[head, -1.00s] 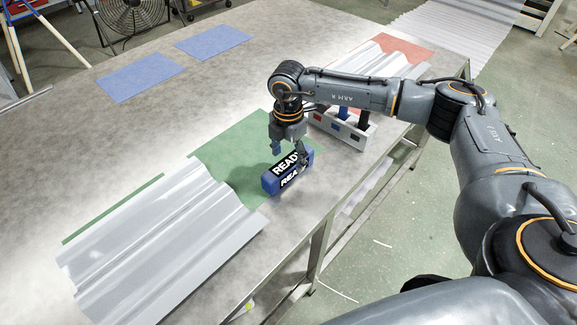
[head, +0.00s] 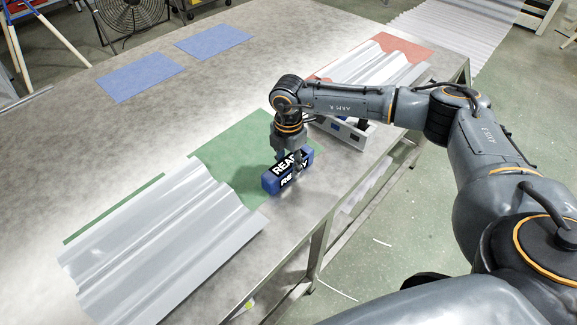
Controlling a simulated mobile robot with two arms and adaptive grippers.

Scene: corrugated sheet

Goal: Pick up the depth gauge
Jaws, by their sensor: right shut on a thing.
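A blue block (head: 271,184) with black READY labels on its top and front stands at the near edge of the green mat. My right gripper (head: 289,166) is down at this block and shut on it. One finger is behind the block and the other crosses its labelled side, covering some letters. I cannot make out a separate depth gauge; the gripper may hide one. My left gripper is not in view.
A white rack (head: 345,135) with coloured squares stands just right of the block, partly behind my right arm. Corrugated sheets lie on the green mat (head: 240,141) and red mat (head: 415,50). The table's middle and two blue mats (head: 139,77) are clear.

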